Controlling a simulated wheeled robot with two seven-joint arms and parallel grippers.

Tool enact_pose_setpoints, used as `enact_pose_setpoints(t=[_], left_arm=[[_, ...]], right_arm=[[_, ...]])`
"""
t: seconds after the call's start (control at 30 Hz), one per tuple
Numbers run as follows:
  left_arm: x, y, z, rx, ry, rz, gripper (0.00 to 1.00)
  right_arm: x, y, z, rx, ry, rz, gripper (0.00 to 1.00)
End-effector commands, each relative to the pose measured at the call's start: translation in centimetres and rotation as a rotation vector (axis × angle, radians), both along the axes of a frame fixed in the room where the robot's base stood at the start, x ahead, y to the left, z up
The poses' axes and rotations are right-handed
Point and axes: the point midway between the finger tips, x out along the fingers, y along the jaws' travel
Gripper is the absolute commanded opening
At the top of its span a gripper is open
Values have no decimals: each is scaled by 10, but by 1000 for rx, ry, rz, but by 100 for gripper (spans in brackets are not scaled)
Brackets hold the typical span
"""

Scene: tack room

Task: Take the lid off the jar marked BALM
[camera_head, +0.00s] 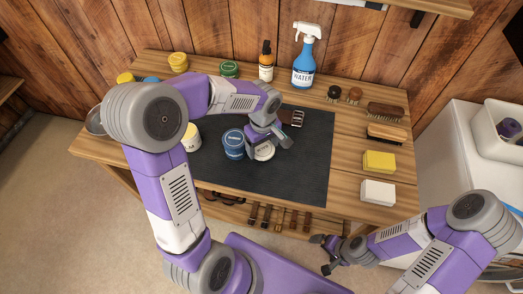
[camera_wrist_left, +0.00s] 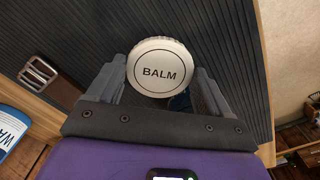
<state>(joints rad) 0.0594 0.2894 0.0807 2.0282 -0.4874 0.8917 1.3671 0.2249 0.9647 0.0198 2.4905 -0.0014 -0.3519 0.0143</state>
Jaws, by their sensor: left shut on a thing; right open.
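The white round lid marked BALM (camera_wrist_left: 160,68) is face-on in the left wrist view, between the two fingers of my left gripper (camera_wrist_left: 160,78). In the head view the same pale lid (camera_head: 264,153) shows under my left gripper (camera_head: 262,146), over the dark mat (camera_head: 312,165). The left gripper is shut on the lid's sides. My right gripper (camera_head: 326,254) is open and empty, low in front of the table's edge.
A buckled strap (camera_head: 297,118) lies behind. The WATER spray bottle (camera_head: 304,68), brushes (camera_head: 386,132), yellow sponge (camera_head: 379,161) and white block (camera_head: 378,192) surround the mat. The mat's right part is clear.

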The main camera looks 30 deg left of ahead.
Motion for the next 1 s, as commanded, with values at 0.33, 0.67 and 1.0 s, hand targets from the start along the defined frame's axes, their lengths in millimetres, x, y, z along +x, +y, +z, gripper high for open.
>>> enact_pose_setpoints(t=[0.33, 0.67, 1.0], left_arm=[[0, 0, -35, 0, 0, -1, 43], [0, 0, -38, 1, 1, 0, 84], [0, 0, -37, 0, 0, -1, 100]], right_arm=[[0, 0, -10, 0, 0, 0, 100], [0, 0, -13, 0, 0, 0, 100], [0, 0, -12, 0, 0, 0, 100]])
